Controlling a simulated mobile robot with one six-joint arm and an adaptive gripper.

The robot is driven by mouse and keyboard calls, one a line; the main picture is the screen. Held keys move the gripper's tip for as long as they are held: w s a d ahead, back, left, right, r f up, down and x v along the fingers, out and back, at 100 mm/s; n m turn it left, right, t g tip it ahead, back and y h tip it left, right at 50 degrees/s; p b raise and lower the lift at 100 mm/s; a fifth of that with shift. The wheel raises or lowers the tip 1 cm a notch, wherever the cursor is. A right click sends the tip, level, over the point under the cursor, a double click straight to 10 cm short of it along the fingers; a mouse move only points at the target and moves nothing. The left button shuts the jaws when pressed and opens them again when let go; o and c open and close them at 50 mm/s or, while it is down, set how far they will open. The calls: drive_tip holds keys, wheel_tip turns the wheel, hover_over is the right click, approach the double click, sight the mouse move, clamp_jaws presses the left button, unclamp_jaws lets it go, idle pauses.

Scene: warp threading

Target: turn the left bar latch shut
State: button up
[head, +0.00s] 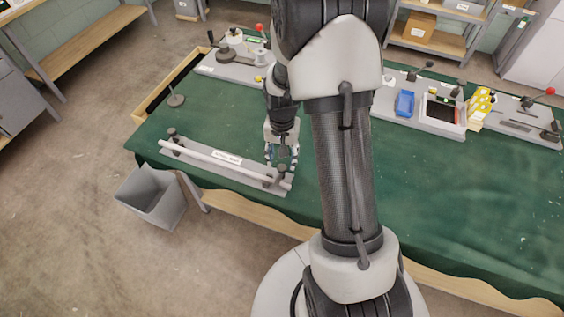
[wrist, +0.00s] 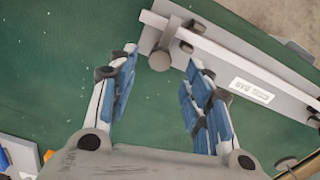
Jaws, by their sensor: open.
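A grey bar plate with a white label (head: 227,157) lies along the table's front left edge, carrying a pale bar (head: 205,160). A dark round-headed latch stands at its left end (head: 173,132) and another at its right end (head: 281,171). My gripper (head: 281,160) points down at the right end, and its fingers partly hide that area. In the wrist view my gripper (wrist: 161,58) is open and empty, with a round knob (wrist: 160,61) appearing between the blue-padded fingertips. The bar (wrist: 235,55) runs off to the right there. I cannot tell whether fingers touch the knob.
A grey bin (head: 152,195) stands on the floor by the table's front left corner. A round-based stand (head: 176,100) is at the table's left. Fixtures and a blue tray (head: 404,103) line the back. The green tabletop (head: 450,200) at right is clear.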

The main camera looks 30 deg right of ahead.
wheel_tip(320, 180, up, 8)
idle(0.6)
wheel_tip(320, 180, up, 7)
drive_tip(key=n+t, duration=0.1)
drive_tip(key=n, duration=0.1)
hover_over(282, 167)
drive_tip(key=s+a, duration=0.2)
drive_tip(key=a, duration=0.1)
drive_tip(key=s+a+r+n+t, duration=0.1)
drive_tip(key=s+a+r+n, duration=0.1)
drive_tip(key=s+a+r, duration=0.5)
drive_tip(key=s+a+r+n+t, duration=0.2)
drive_tip(key=s+r+n, duration=0.2)
drive_tip(key=s, duration=0.6)
drive_tip(key=shift+s+a+r+t, duration=0.2)
drive_tip(key=shift+a+r+t, duration=0.1)
drive_tip(key=shift+a+r, duration=0.1)
